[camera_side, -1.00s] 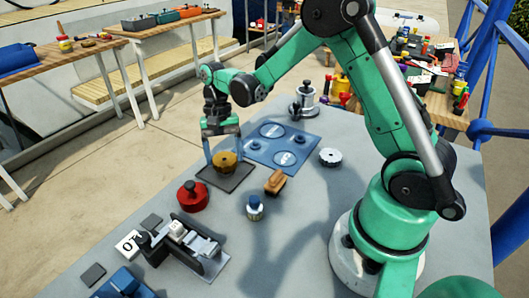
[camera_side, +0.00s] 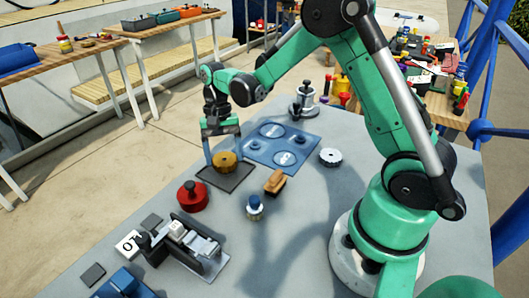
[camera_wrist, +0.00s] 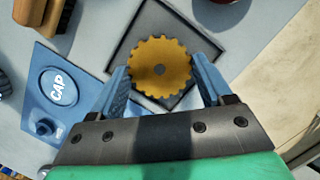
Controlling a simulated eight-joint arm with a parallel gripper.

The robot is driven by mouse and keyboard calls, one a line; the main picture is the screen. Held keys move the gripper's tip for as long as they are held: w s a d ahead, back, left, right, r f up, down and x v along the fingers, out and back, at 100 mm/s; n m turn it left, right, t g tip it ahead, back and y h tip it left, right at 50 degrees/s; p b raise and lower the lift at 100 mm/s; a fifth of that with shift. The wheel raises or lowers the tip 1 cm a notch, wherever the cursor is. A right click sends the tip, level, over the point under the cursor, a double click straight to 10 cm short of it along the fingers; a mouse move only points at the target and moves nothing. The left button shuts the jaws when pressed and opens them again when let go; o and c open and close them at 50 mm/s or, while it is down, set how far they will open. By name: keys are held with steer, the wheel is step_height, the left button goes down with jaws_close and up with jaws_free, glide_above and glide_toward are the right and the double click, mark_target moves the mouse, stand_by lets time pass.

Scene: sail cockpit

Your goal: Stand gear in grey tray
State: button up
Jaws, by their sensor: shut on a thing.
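The brass-yellow gear (camera_side: 225,163) is between the two blue fingers of my gripper (camera_side: 224,158), which is shut on it. In the wrist view the gear (camera_wrist: 160,67) faces the camera, with its teeth and dark centre hole showing. The grey tray (camera_side: 233,184) is a dark, shallow square on the table directly under the gear. It also shows behind the gear in the wrist view (camera_wrist: 153,20). The gear appears over the tray; I cannot tell whether it touches the tray floor.
A blue panel (camera_side: 268,158) with round marked spots lies behind and right of the tray.

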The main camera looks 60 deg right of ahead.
steer(key=shift+f, duration=0.65)
steer(key=o, duration=1.1)
steer(key=shift+o, duration=0.2)
steer(key=v, duration=1.1)
steer(key=shift+r, duration=0.1)
step_height(320, 180, up, 3)
steer(key=n+t+h, duration=0.1)
steer(key=n+t, duration=0.3)
glide_above(230, 165)
steer(key=s+a+f+n+t+h, duration=0.1)
steer(key=s+a+n+t, duration=0.1)
steer(key=s+n+t, duration=0.3)
steer(key=shift+s+a, duration=0.3)
